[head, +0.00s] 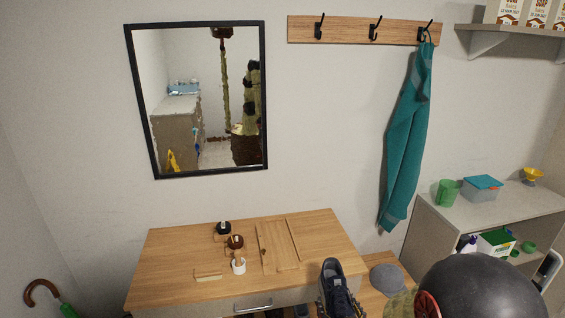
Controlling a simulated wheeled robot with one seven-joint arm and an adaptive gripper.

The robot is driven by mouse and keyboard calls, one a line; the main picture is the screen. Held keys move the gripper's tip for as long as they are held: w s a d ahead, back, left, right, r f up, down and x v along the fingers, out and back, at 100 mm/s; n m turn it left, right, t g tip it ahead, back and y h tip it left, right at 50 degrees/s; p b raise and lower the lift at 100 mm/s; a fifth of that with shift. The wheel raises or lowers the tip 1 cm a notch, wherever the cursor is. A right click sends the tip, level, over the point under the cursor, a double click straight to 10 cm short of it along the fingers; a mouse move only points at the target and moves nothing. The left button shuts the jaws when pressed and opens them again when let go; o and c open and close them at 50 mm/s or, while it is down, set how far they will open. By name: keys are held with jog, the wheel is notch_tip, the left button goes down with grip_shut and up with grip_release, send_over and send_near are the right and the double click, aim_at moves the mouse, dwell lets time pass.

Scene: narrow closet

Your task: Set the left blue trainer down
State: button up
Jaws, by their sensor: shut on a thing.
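A dark blue trainer (337,282) shows at the bottom of the head view, in front of the right end of the wooden cabinet top (170,255). Its opening and laces face me, and the picture's lower edge cuts it off. My gripper (339,309) is shut on the trainer. Only small speckled parts of it show at the trainer's sides, and the rest is out of frame. Whether the trainer touches anything below is hidden.
Small jars, a white cup (238,266) and a wooden panel (279,246) lie on the cabinet top. A grey cap-like thing (387,280) lies right of the trainer. A teal towel (405,140) hangs above. A grey shelf unit (435,218) stands at right.

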notch_tip(320, 180, down, 10)
jog(key=s+d+b, duration=0.1)
jog(key=s+d, duration=0.1)
jog(key=shift+s+d+f+m+h, duration=0.2)
jog(key=shift+s+m+h, duration=0.1)
jog(key=shift+h, duration=0.1)
jog(key=shift+d, duration=0.1)
